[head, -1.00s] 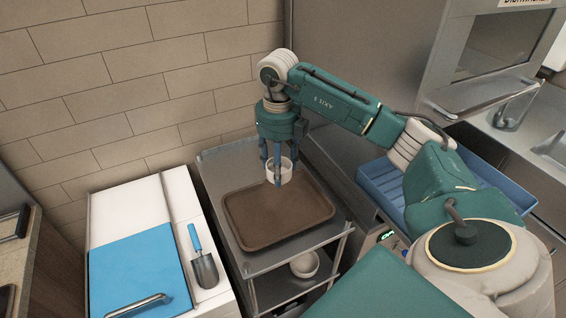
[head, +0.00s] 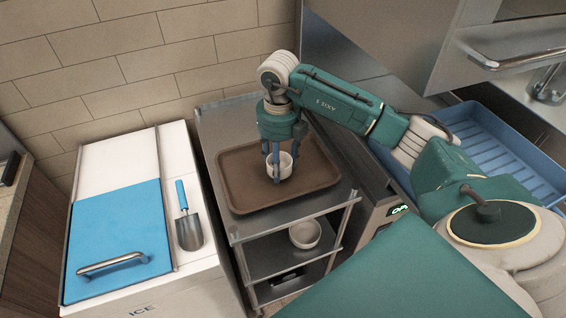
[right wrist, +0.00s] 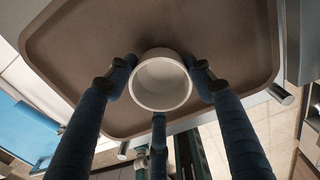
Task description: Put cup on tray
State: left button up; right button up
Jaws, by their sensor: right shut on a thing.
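A white cup (head: 285,163) is between the blue fingers of my right gripper (head: 277,168), over the brown tray (head: 240,190) on the metal cart. In the right wrist view the cup (right wrist: 161,82) is upright and seen from above, with the fingers of my right gripper (right wrist: 160,90) closed around it and the tray (right wrist: 80,45) below. Whether the cup's base touches the tray is hard to tell. My left gripper is not in view.
The cart (head: 240,113) has a lower shelf with a white bowl (head: 305,234). Left of it stands a white ice bin with a blue lid (head: 120,235) and a scoop (head: 188,222). A blue rack (head: 500,150) lies to the right. The tray is otherwise empty.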

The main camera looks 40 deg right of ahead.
jog(key=shift+s+a, duration=0.1)
jog(key=shift+a, duration=0.2)
jog(key=o, duration=1.2)
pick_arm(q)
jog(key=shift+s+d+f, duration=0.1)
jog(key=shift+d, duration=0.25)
pick_arm(e)
jog(key=shift+r, duration=0.5)
pick_arm(q)
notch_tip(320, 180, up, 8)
jog(key=p, duration=0.8)
pick_arm(e)
notch_tip(320, 180, up, 11)
jog(key=shift+r, duration=0.15)
